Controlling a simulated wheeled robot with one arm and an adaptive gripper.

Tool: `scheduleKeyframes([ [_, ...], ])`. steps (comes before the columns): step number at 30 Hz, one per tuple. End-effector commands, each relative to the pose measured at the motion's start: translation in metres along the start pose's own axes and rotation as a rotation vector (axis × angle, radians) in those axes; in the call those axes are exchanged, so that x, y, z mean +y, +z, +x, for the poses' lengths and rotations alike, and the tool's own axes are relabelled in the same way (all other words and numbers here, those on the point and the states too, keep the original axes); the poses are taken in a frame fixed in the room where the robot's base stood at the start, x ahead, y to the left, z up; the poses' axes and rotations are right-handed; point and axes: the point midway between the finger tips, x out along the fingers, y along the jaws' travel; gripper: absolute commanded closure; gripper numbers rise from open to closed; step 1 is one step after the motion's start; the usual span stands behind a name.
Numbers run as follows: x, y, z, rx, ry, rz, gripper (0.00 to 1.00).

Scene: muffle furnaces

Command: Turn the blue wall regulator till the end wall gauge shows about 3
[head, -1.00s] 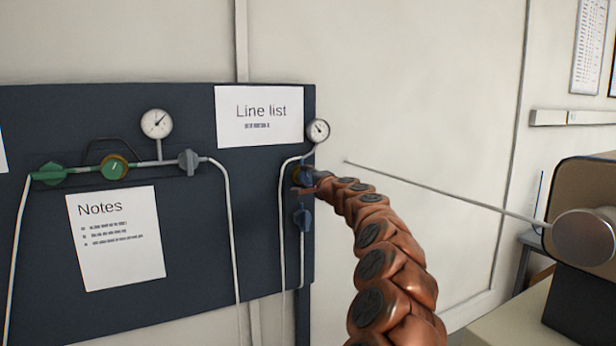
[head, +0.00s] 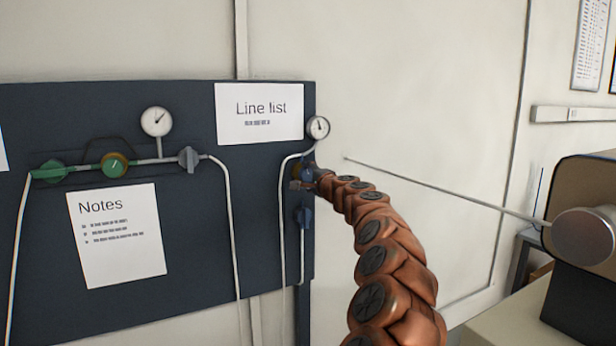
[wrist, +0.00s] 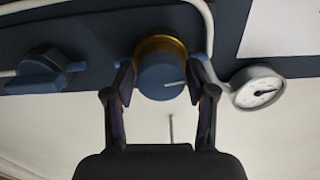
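The blue wall regulator (wrist: 160,82) is a round blue knob with a white mark, in front of a brass ring. In the wrist view its mark points right. My gripper (wrist: 161,76) has one finger on each side of the knob, seemingly against it. In the head view the regulator and fingers are small and partly hidden by my arm at the panel's right end. The end wall gauge (head: 318,127) sits just above, white with a dark needle near upright; it also shows in the wrist view (wrist: 258,87). Its numbers are too small to read.
A blue valve (head: 305,216) sits below the regulator on the same pipe and shows left in the wrist view (wrist: 42,72). Another gauge (head: 156,122), a green regulator (head: 114,166) and a grey valve (head: 189,160) are farther left. A thin rod (head: 445,188) reaches across at right.

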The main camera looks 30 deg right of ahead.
Motion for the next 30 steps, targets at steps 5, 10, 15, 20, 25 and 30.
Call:
scheduleKeyframes([
  [5, 0.0, 0.0, 0.0, 0.001, -0.001, 0.0, 0.28],
  [10, -0.001, 0.0, 0.0, 0.001, -0.001, 0.0, 0.28],
  [15, -0.001, -0.001, -0.002, 0.001, -0.001, 0.001, 0.28],
  [20, -0.002, -0.003, -0.01, 0.003, -0.003, 0.003, 0.28],
  [25, -0.001, -0.001, -0.021, 0.001, -0.001, 0.003, 0.28],
  [30, -0.003, -0.002, -0.034, 0.002, -0.005, 0.002, 0.28],
])
